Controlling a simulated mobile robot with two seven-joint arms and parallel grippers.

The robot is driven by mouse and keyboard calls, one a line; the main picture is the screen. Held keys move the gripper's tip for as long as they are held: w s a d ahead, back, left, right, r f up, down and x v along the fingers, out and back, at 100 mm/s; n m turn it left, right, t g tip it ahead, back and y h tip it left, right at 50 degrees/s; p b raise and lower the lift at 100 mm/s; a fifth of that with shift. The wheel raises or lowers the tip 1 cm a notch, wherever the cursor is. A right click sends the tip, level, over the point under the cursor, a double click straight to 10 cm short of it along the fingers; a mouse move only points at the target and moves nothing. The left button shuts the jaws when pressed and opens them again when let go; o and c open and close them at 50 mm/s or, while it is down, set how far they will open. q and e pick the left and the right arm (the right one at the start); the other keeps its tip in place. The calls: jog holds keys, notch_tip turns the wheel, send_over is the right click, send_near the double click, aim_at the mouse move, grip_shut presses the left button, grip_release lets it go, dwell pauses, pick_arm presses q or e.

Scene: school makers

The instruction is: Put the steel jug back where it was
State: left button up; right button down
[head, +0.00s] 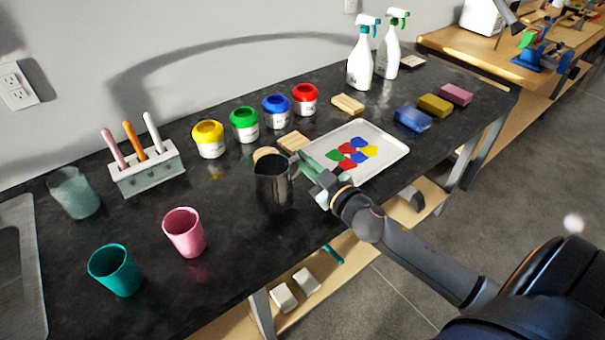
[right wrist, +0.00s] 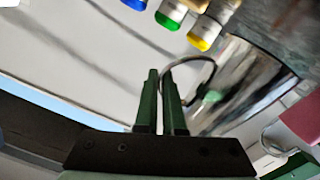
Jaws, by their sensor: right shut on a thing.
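The steel jug (head: 271,184) is upright at the front middle of the dark bench top. I cannot tell whether its base touches the bench. My right gripper (head: 307,170) is at the jug's right side, where the handle is, and is shut on it. In the right wrist view the two green fingers (right wrist: 160,98) are close together at the thin curved handle (right wrist: 213,72), with the shiny jug body (right wrist: 240,88) to their right. The gripper partly hides the handle in the head view. My left gripper is not in view.
A white tray (head: 391,157) with coloured pieces lies right of the jug. Paint jars (head: 245,125) stand behind. A pink cup (head: 184,232) and a teal cup (head: 115,270) stand to the left.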

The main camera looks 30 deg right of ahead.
jog(key=shift+w+f, duration=0.25)
notch_tip(320, 180, down, 3)
jog(key=shift+w+d+r+b, duration=0.1)
jog(key=shift+r+b, duration=0.1)
jog(key=shift+b, duration=0.45)
jog(key=shift+f, duration=0.5)
jog(key=c, duration=1)
grip_release()
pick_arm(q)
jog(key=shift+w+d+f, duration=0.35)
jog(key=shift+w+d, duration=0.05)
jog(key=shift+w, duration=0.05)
